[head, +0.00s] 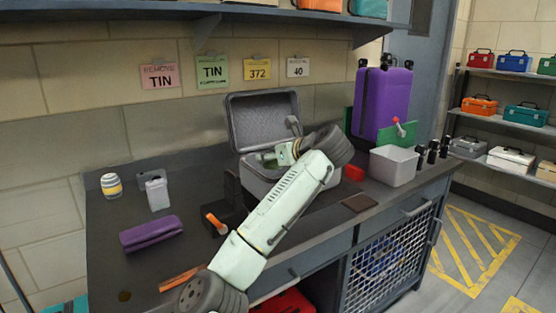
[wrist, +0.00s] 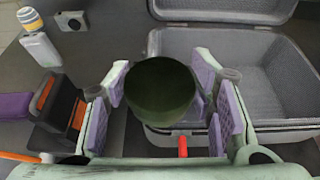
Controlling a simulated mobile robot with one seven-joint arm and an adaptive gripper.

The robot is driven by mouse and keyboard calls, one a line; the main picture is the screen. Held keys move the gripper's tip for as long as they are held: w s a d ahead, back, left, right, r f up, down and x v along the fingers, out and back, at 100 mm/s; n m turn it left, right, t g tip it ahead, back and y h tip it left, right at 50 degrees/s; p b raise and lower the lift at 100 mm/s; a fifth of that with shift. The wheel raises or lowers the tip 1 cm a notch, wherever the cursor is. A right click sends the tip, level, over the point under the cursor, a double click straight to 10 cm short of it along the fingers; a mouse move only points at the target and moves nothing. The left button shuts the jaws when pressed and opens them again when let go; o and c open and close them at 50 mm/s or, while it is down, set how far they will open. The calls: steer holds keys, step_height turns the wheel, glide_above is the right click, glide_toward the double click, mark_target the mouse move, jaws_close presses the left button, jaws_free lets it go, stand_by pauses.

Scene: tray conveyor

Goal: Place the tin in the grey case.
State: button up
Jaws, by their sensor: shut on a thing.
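The grey case (head: 262,122) stands open on the bench, its lid up against the wall side. In the wrist view its open, padded base (wrist: 262,48) fills the upper right and looks empty where it shows. My gripper (wrist: 162,92) is shut on a dark green round tin (wrist: 160,88), held between the purple-lined finger pads. The tin overlaps the left front part of the case in the wrist view; its exact height above the rim is unclear. In the head view my gripper (head: 270,158) is at the case opening, and my arm hides the case's right front.
A purple pouch (head: 151,233), a white bottle (head: 157,194) and a striped jar (head: 111,185) are on the left of the bench. A black holder with an orange part (head: 216,224) is left of the case. A light grey bin (head: 394,165) and purple suitcase (head: 382,102) stand right.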

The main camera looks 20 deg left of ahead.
mark_target(277, 166)
steer(key=shift+w+f+p, duration=0.65)
steer(key=shift+w+f, duration=1.2)
steer(key=shift+w, duration=0.05)
steer(key=shift+f, duration=0.15)
steer(key=shift+f, duration=0.5)
steer(key=o, duration=1.2)
